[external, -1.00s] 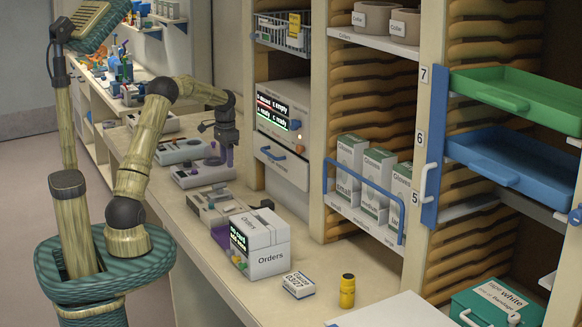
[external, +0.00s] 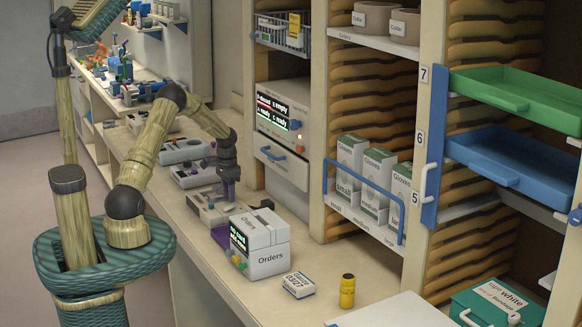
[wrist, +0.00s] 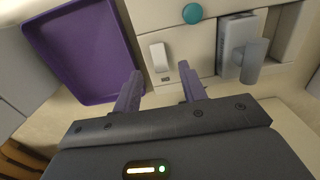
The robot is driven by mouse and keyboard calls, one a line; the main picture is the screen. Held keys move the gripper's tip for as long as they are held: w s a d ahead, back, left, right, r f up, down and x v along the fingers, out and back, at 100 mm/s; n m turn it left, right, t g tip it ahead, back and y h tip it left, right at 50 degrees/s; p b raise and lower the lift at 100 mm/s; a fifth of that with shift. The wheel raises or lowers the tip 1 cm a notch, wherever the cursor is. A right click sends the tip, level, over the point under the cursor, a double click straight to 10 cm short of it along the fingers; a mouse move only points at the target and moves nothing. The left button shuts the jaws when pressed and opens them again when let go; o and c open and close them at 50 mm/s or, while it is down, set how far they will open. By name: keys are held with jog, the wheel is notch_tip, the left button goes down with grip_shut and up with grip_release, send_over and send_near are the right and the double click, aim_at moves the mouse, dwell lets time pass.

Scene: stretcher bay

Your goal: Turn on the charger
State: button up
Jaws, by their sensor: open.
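My gripper (external: 228,193) is open and empty, pointing down over a beige-grey device (external: 207,211) on the long counter. I take this device to be the charger, but no label is readable. In the wrist view my two purple fingertips (wrist: 162,82) are spread apart just below a small white rocker switch (wrist: 160,57) on the beige panel. A small dark mark sits under the switch. I cannot tell whether the fingers touch the panel or which way the switch is set. A teal round knob (wrist: 192,13) and a grey block with a cylinder (wrist: 240,60) are on the same panel.
A purple tray (wrist: 82,50) lies left of the panel. The white Orders box (external: 268,262) stands close by on the near side. Other grey devices (external: 183,150) stand farther along the counter. A small white carton (external: 298,285) and yellow bottle (external: 347,290) stand nearer.

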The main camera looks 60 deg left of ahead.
aim_at(230, 207)
notch_tip(230, 207, down, 4)
jog(key=shift+s+r+p, duration=0.1)
jog(key=shift+r+p, duration=0.15)
jog(key=shift+p, duration=0.15)
jog(key=shift+f, duration=0.35)
grip_shut()
jog(key=shift+w+g, duration=0.4)
jog(key=shift+g, duration=0.8)
jog(key=shift+r, duration=0.1)
